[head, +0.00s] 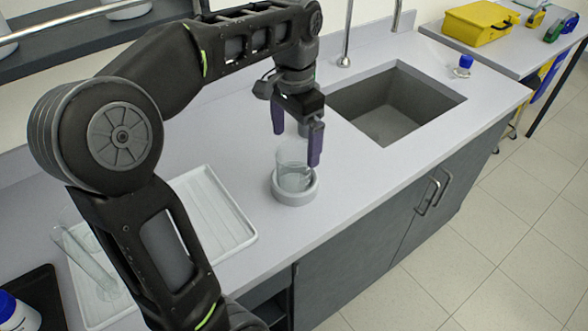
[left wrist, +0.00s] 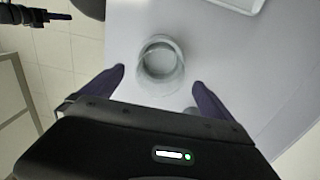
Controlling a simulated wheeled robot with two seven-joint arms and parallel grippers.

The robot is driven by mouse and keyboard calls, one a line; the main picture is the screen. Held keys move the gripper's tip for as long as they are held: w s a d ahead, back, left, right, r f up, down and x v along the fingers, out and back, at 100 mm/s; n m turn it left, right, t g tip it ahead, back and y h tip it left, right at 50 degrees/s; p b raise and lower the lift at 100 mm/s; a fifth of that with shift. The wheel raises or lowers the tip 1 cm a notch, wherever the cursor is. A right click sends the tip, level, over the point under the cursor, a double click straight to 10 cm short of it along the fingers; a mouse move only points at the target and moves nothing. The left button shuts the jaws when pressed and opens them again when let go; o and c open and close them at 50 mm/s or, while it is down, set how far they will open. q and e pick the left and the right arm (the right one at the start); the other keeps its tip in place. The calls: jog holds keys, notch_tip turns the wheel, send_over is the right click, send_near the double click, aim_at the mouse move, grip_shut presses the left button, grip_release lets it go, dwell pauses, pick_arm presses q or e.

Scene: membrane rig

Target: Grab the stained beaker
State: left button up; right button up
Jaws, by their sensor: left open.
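A clear glass beaker (head: 292,170) stands upright in a round white holder (head: 295,196) on the grey counter. I cannot make out a clear stain on it. In the left wrist view the beaker (left wrist: 160,60) shows from above, ahead of and between the fingertips. My left gripper (head: 297,146) is open and empty, pointing down just above and behind the beaker. Its purple fingers are also in the left wrist view (left wrist: 158,78), one on each side. They do not visibly touch the glass. My right gripper is not clearly in view.
A white ribbed tray (head: 215,205) lies left of the holder, with a clear glass cylinder (head: 88,260) on it. A sink (head: 395,105) is behind right. A small blue-capped bottle (head: 462,66) stands beyond it. A yellow case (head: 480,22) is on the far table. Counter in front of the sink is clear.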

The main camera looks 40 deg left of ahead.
pick_arm(q)
jog(key=shift+f, duration=1.3)
notch_tip(320, 180, down, 5)
jog(key=shift+a+f, duration=0.1)
jog(key=shift+c, duration=0.4)
jog(key=c, duration=1.5)
